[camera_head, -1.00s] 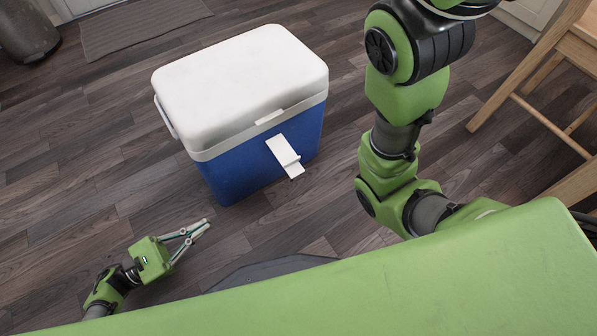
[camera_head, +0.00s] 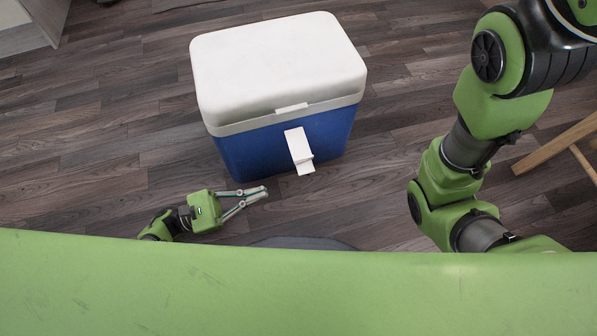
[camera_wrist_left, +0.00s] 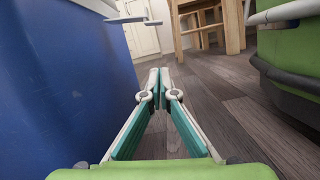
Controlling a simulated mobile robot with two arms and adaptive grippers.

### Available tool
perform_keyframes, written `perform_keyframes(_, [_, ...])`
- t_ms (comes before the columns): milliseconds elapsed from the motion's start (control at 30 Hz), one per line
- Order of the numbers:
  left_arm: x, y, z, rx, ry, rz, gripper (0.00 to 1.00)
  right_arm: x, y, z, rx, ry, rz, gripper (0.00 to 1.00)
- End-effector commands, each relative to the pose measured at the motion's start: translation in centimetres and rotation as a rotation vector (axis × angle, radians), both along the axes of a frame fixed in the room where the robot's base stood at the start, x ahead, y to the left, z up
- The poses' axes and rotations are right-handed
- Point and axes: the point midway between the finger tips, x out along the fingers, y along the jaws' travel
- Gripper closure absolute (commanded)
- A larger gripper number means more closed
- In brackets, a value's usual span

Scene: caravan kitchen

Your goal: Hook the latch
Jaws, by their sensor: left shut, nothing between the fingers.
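A cooler has a blue body (camera_head: 265,148) and a closed white lid (camera_head: 278,68). Its white latch (camera_head: 299,147) hangs on the front below the lid's lip, with its lower end sticking out from the body. In the left wrist view the latch (camera_wrist_left: 132,20) juts out at the top, above and beyond my fingertips. My left gripper (camera_head: 266,191) is shut and empty, low in front of the cooler and left of the latch. Its fingertips (camera_wrist_left: 160,74) meet beside the blue wall in the wrist view. My right arm shows at the right; its gripper is out of view.
Wooden floor (camera_head: 110,130) around the cooler is largely clear. A wooden chair or stool (camera_head: 560,145) stands at the right edge; wooden legs (camera_wrist_left: 205,28) also show ahead in the wrist view. My green base is close to the front of the cooler.

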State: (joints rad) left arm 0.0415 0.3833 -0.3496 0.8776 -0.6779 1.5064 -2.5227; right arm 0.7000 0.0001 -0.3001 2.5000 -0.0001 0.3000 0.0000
Motion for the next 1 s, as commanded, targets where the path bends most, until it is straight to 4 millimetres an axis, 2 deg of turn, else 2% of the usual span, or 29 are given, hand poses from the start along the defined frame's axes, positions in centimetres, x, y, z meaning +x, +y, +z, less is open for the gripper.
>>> perform_keyframes(167, [0.1, -0.3, 0.1, -0.001, -0.001, -0.001, 1.00, 0.0, 0.0, 0.0, 0.000, 0.000, 0.000, 1.00])
perform_keyframes(267, [0.3, -1.2, 0.3, -0.002, -0.001, -0.002, 1.00, 0.0, 0.0, 0.0, 0.000, 0.000, 0.000, 1.00])
perform_keyframes(467, [1.4, -4.6, 1.2, -0.004, -0.003, -0.003, 1.00, 0.0, 0.0, -0.3, 0.000, -0.001, 0.000, 1.00])
perform_keyframes(700, [2.9, -9.6, 2.4, -0.004, -0.003, -0.003, 1.00, -0.1, 0.0, -1.2, -0.001, -0.001, 0.000, 1.00])
perform_keyframes(1000, [2.3, -9.4, 5.5, 0.001, 0.000, 0.000, 1.00, -0.1, 0.0, -0.8, -0.001, -0.001, 0.000, 1.00])
